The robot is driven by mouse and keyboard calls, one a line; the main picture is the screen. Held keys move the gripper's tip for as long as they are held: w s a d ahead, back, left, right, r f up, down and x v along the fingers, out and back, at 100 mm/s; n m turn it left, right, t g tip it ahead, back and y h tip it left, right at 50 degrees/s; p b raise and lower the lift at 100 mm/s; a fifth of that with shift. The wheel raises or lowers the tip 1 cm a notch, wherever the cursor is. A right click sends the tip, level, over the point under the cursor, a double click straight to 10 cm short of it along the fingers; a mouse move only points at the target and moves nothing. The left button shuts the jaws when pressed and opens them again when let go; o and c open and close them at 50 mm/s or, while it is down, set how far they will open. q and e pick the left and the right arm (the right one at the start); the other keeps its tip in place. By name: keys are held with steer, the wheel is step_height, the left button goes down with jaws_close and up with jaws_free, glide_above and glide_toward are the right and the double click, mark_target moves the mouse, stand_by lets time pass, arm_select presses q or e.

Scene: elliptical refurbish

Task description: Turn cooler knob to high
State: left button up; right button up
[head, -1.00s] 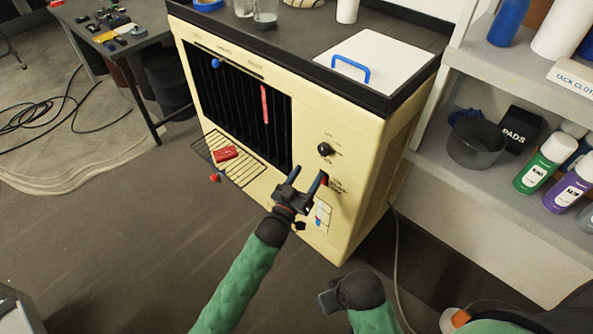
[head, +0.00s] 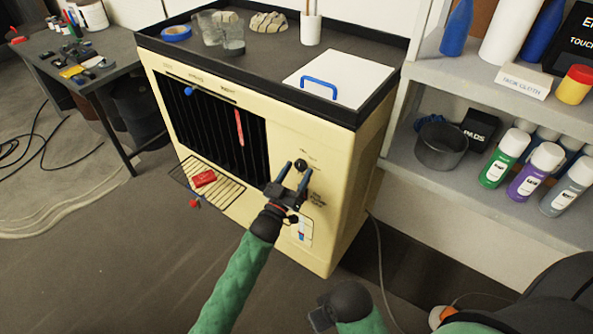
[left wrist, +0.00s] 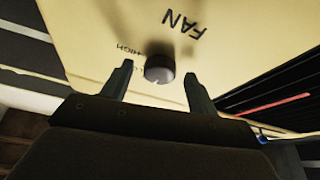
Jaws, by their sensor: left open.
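The cooler (head: 340,170) is a cream cabinet with a dark louvred grille on its front. Its round black knob (head: 301,165) sits right of the grille. In the left wrist view the knob (left wrist: 159,68) shows below the word FAN, with HIGH printed beside it; the picture is upside down. My left gripper (head: 291,174) is open, its two fingers pointing at the panel just below the knob. In the left wrist view the knob lies between the open fingertips (left wrist: 157,76); contact cannot be told. My right gripper (head: 320,316) is low in front of the cooler, its fingers unclear.
A white board with a blue handle (head: 320,84) lies on the cooler top beside glasses and a tape roll. A wire rack with a red block (head: 203,178) juts from the grille. Shelves (head: 430,178) with spray cans stand right.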

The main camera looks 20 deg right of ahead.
arm_select(q)
steer(key=shift+w+d, duration=0.15)
steer(key=c, duration=1)
